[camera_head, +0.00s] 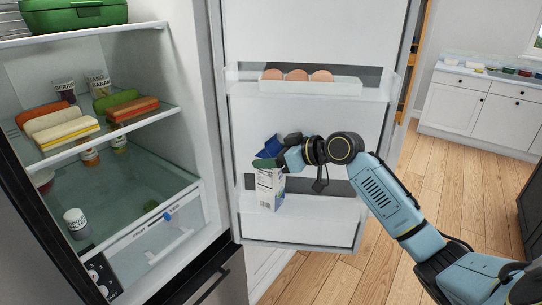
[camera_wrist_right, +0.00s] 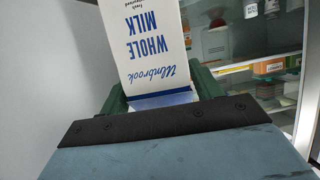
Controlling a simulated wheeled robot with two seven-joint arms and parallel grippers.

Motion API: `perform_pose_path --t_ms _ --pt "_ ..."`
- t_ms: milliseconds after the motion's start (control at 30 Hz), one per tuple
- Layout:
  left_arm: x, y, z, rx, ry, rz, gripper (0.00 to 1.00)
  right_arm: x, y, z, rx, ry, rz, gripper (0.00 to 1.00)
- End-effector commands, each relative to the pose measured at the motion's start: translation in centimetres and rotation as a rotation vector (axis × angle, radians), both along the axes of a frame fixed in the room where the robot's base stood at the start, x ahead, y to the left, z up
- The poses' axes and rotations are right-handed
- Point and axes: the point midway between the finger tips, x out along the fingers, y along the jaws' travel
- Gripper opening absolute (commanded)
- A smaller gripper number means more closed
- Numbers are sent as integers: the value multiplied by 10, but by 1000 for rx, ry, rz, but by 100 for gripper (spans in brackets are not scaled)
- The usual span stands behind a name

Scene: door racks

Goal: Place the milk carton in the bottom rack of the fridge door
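The milk carton (camera_head: 270,190) is white with blue "Whole Milk" lettering and looks close to upright in the head view. It also fills the upper middle of the right wrist view (camera_wrist_right: 150,45). My right gripper (camera_head: 268,163) is at the carton's upper part, with its green fingers on both sides of it, shut on it. The bottom rack (camera_head: 300,233) of the open fridge door is around the carton's lower end in the picture; I cannot tell whether the carton touches its floor. My left gripper is not in view.
An upper door rack (camera_head: 375,90) holds an egg tray (camera_head: 310,86) with 3 eggs, above my right arm. Fridge shelves (camera_head: 150,118) with sandwiches and jars stand at left. The bottom rack has free room right of the carton.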

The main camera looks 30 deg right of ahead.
Motion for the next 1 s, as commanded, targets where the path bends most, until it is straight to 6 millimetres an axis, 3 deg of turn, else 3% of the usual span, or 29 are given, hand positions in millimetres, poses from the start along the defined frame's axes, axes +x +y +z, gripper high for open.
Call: perform_pose_path --t_ms 367,800,1000 --pt "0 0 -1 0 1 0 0 -5 -3 2 -1 -1 -1 65" --pt "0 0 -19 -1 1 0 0 -74 -40 33 -5 0 1 65" --pt "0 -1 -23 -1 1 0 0 -93 -49 43 0 0 0 65"
